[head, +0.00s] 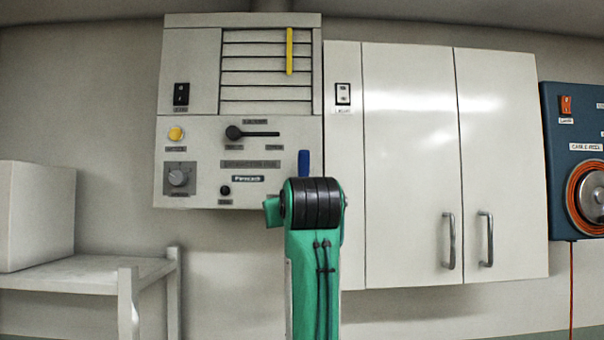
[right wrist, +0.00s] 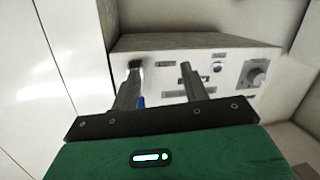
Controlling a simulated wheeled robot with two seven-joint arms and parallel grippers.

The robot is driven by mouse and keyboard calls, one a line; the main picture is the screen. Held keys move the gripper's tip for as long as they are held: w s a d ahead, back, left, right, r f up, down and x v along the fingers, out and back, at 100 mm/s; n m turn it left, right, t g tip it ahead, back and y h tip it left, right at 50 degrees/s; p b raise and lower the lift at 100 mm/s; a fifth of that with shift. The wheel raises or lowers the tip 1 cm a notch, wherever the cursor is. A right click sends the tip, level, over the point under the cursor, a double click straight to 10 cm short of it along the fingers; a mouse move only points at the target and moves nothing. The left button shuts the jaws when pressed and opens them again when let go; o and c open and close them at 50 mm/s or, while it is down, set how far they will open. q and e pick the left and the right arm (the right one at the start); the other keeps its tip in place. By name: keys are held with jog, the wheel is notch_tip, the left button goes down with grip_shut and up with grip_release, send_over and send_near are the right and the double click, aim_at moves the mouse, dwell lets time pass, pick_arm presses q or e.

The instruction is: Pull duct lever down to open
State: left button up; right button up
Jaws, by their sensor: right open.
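A blue lever handle (head: 303,163) stands upright at the lower right of the grey wall unit (head: 215,165), partly hidden by my right arm. In the right wrist view the unit appears upside down, and a bit of the blue handle (right wrist: 140,101) shows beside the left finger. My right gripper (right wrist: 160,68) is open, its two fingers apart and pointing at the unit's front. I cannot tell whether a finger touches the handle. In the head view my right wrist hides the fingers. My left gripper is not in view.
The unit also carries a black horizontal lever (head: 255,133), a yellow strip (head: 290,50) on its slats, a knob (head: 178,178) and a black switch (head: 181,94). A white cabinet (head: 410,150) adjoins it on the right. A shelf (head: 85,273) with a box stands left.

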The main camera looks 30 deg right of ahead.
jog(key=m+t+h, duration=0.1)
send_near(305, 156)
jog(key=p+x, duration=0.7)
jog(key=x, duration=0.5)
jog(key=shift+w+d+p, duration=0.1)
jog(key=shift+w+p, duration=0.2)
jog(key=shift+p, duration=0.05)
jog(key=shift+w+d, duration=0.25)
jog(key=shift+w, duration=0.2)
jog(key=shift+f, duration=0.1)
grip_shut()
